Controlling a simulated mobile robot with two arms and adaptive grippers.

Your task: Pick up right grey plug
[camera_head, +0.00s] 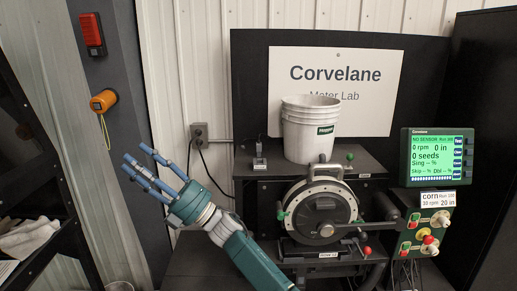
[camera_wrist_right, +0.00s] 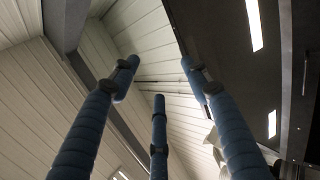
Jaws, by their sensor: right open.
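My right gripper (camera_head: 146,174) is in the left half of the head view, its blue fingers spread open and empty, pointing up and left in front of the wall. The right wrist view also shows its open fingers (camera_wrist_right: 160,90) with only wall, ceiling and lights beyond. I cannot clearly identify the right grey plug. A grey wall outlet (camera_head: 199,130) with a dark cord is above and right of the gripper. A small grey upright piece (camera_head: 259,157) stands on the black shelf, too small to identify. My left gripper is not in view.
The round seed meter (camera_head: 321,207) stands on the black bench, below a white bucket (camera_head: 311,140). A green-screen monitor (camera_head: 437,156) and a button box (camera_head: 427,230) are at right. A dark rack (camera_head: 35,130) is at far left. Open space surrounds the gripper.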

